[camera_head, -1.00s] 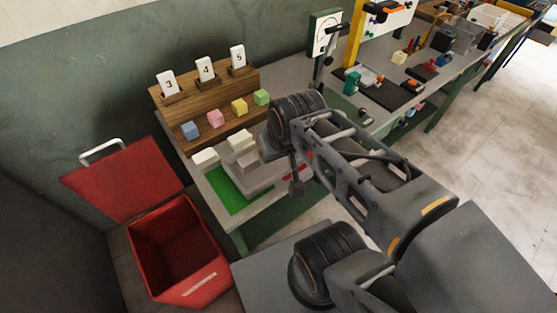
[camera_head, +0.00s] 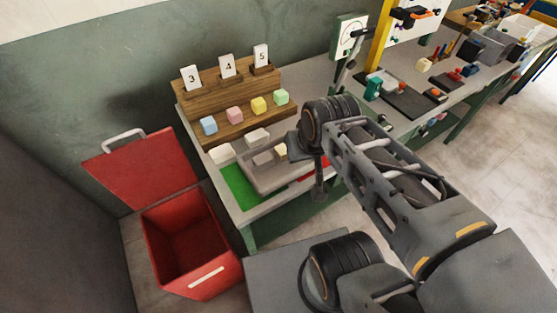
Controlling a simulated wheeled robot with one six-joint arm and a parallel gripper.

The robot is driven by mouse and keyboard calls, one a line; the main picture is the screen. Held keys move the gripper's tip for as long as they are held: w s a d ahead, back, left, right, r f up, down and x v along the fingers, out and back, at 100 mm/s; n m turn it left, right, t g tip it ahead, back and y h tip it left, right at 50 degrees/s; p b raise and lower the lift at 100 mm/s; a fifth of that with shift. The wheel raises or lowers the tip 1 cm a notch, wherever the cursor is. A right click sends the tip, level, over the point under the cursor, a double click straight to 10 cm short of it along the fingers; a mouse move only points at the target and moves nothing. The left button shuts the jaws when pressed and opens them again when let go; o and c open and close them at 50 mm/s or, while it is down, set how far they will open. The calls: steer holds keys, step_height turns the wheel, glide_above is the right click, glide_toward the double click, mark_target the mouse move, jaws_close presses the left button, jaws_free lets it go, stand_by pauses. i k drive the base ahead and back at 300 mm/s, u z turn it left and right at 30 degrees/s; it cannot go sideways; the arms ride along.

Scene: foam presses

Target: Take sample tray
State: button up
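A grey tray (camera_head: 262,181) lies on the near-left end of the workbench, partly over a green patch (camera_head: 236,187). It looks like the sample tray. A grey block (camera_head: 263,158) and a pale yellow block (camera_head: 281,150) sit in it. White blocks (camera_head: 222,153) (camera_head: 257,136) stand at its back and left. My arm comes in from the lower right, and its dark end with my gripper (camera_head: 319,184) is over or beside the tray's right side. The arm hides part of that side. The fingers are too dark and small to tell open from shut.
Behind the tray, a wooden stepped rack (camera_head: 228,102) holds number cards 3, 4, 5 and several coloured cubes. An open red bin (camera_head: 190,245) stands on the floor at left. A yellow post (camera_head: 381,35) and a dark mat (camera_head: 408,101) with tools are further right.

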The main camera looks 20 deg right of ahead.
mark_target(265, 183)
steer(key=u, duration=3.15)
steer(key=k, duration=1)
steer(key=z, duration=1.2)
